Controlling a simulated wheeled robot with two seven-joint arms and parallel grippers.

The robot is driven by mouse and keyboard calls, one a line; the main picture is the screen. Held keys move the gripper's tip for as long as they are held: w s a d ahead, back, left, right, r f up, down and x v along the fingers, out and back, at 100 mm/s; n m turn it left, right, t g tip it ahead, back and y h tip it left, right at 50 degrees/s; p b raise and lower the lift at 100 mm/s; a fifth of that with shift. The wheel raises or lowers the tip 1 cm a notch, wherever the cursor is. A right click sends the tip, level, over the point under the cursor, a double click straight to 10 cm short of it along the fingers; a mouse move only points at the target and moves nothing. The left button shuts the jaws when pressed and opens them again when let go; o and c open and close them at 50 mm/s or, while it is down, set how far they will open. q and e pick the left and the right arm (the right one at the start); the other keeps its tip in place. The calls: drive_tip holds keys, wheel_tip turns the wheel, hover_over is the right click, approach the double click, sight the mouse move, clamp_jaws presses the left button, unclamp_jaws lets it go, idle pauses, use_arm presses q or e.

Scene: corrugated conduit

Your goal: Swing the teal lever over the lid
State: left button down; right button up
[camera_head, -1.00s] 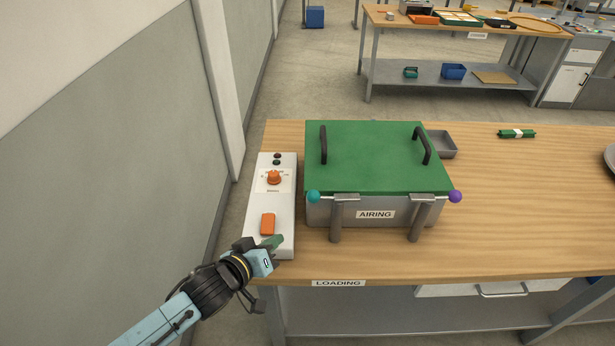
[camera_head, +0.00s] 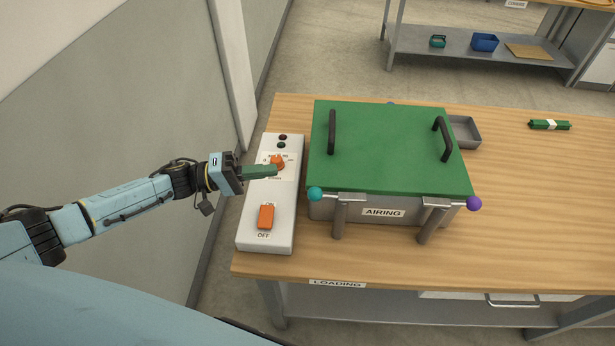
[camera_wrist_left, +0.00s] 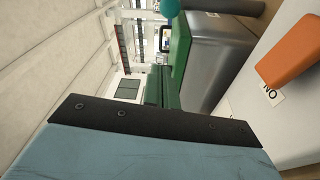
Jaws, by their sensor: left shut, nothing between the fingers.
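The teal lever shows as a teal ball knob (camera_head: 315,194) at the front left corner of the bin labelled AIRING; the knob also shows at the top of the left wrist view (camera_wrist_left: 169,8). The green lid (camera_head: 385,150) lies on the bin and carries two black handles. My left gripper (camera_head: 276,170) is shut and empty. Its green fingers are over the control box, close to the orange knob, left of the lid. Whether they touch the knob I cannot tell. My right gripper is out of view.
A white control box (camera_head: 249,228) with an orange rocker switch (camera_head: 266,216) stands left of the bin. A purple ball (camera_head: 474,203) is at the bin's front right corner. A grey tray (camera_head: 466,131) and a green roll (camera_head: 549,125) lie right. The right tabletop is mostly clear.

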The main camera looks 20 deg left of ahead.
sight(312, 174)
use_arm(q)
drive_tip(key=p+x, duration=0.1)
drive_tip(key=x, duration=0.9)
drive_tip(key=shift+d+r, duration=0.1)
drive_tip(key=shift+d, duration=0.05)
drive_tip(key=s, duration=0.2)
drive_tip(key=s+f+p, duration=0.1)
drive_tip(key=s, duration=0.1)
drive_tip(key=shift+d, duration=0.15)
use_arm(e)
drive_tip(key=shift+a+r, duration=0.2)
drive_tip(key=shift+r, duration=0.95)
use_arm(q)
drive_tip(key=shift+p, duration=0.3)
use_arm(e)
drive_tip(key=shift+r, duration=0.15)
